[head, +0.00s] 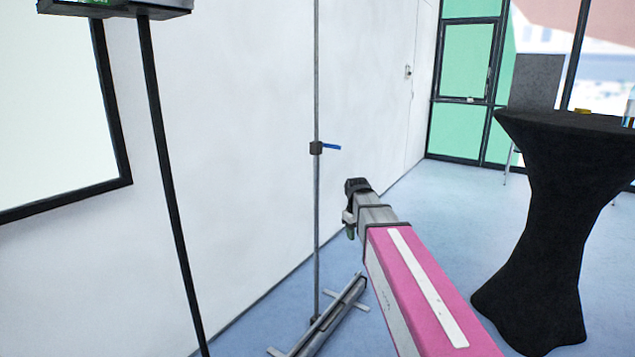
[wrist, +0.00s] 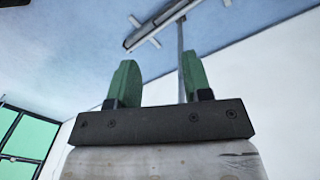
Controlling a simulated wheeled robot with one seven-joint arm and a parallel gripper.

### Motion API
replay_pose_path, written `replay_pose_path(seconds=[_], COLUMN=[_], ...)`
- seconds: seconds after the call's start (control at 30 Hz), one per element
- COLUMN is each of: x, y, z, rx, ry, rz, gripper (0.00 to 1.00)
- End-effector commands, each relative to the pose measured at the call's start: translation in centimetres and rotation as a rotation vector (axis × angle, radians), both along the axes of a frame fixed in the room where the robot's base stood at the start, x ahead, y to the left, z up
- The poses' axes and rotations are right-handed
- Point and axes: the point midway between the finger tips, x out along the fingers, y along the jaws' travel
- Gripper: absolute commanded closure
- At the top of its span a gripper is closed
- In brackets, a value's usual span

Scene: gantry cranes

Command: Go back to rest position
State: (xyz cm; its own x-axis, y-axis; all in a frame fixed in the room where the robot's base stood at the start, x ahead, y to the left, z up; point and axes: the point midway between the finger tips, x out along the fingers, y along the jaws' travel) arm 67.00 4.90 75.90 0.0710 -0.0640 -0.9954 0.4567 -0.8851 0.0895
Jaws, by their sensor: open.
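My gripper (wrist: 158,82) shows in the wrist view with its two green fingers spread apart. Nothing is between the fingers. In the head view only a small green tip of my gripper (head: 350,232) shows below the dark wrist joint, at the far end of my pink and grey arm. The arm reaches forward from the lower right of the picture. No object is held.
A thin grey pole (head: 316,100) with a blue lever (head: 331,147) stands left of my gripper on a metal foot (head: 322,325). A black pole (head: 165,150) is further left. A black-draped high table (head: 550,215) stands right. Blue floor (head: 450,210) lies clear between.

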Motion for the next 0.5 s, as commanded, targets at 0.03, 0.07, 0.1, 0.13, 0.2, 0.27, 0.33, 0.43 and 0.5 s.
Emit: replay_pose_path(seconds=[0.03,0.07,0.1,0.13,0.2,0.27,0.33,0.43,0.5], x=[-1.9,-2.7,-3.7,-4.4,-6.3,-7.9,-9.9,-12.7,-14.6], y=[-0.5,-0.8,-1.1,-1.4,-2.0,-2.4,-2.9,-3.6,-4.0], z=[-1.9,-3.0,-4.2,-5.2,-7.4,-9.1,-11.0,-13.5,-15.0], rx=[0.006,0.009,0.015,0.019,0.028,0.036,0.043,0.055,0.063], ry=[0.008,0.01,0.012,0.014,0.019,0.023,0.028,0.035,0.039], rz=[-0.031,-0.05,-0.078,-0.098,-0.147,-0.188,-0.235,-0.306,-0.352], gripper=[0.55,0.55,0.55,0.55,0.55,0.55,0.55,0.55,0.55])
